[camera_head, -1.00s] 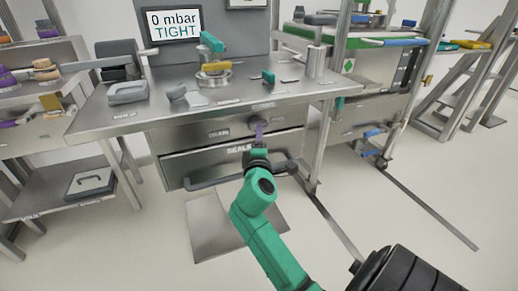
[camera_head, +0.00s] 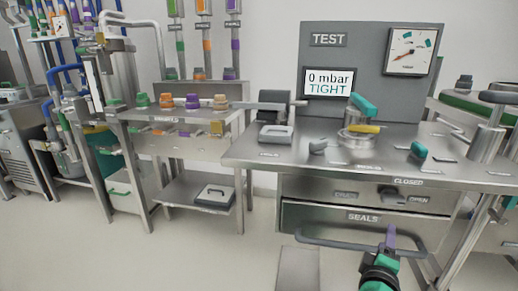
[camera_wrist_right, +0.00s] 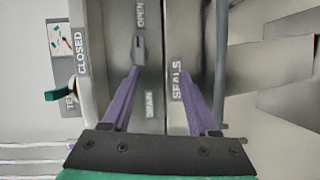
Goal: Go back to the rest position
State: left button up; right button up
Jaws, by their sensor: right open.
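My right gripper (camera_head: 391,230) is at the lower right of the head view, in front of the steel test bench (camera_head: 250,152). In the right wrist view its two purple fingers (camera_wrist_right: 156,82) stand well apart with nothing between them. The SEALS drawer (camera_head: 320,221) with its long grey handle (camera_head: 345,243) and the DRAIN lever (camera_head: 392,196) are ahead of the gripper. The lever also shows in the wrist view (camera_wrist_right: 138,48), beyond the fingertips. My left gripper is not in view.
On the bench are a round metal fixture (camera_head: 358,138) with teal and yellow handles, and a screen (camera_head: 327,82) reading 0 mbar TIGHT. A rack (camera_head: 180,148) with coloured fittings stands to the left, with a flat case (camera_head: 214,196) on its lower shelf. The floor at front left is clear.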

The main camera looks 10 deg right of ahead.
notch_tip(320, 180, down, 14)
jog(key=s+a+m+g+y, duration=0.2)
jog(key=g+y, duration=0.1)
jog(key=y, duration=0.1)
jog(key=s+a+f+m+g+y, duration=0.2)
jog(key=s+a+f+g+y, duration=0.2)
jog(key=s+a+f, duration=0.4)
jog(key=s+a+f+m+g+y, duration=0.35)
jog(key=s+f, duration=0.25)
jog(key=f, duration=0.5)
pick_arm(q)
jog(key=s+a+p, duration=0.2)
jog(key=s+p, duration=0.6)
jog(key=p, duration=0.5)
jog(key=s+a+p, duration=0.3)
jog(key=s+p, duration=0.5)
jog(key=p, duration=0.5)
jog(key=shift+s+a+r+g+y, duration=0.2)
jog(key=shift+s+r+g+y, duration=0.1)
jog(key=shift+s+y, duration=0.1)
pick_arm(e)
jog(key=s+d, duration=0.2)
jog(key=s, duration=0.7)
jog(key=s+d+n+g, duration=0.1)
jog(key=s+d, duration=0.1)
jog(key=s, duration=0.7)
jog(key=shift+d, duration=0.35)
jog(key=shift+r+h, duration=0.1)
jog(key=shift+h, duration=0.15)
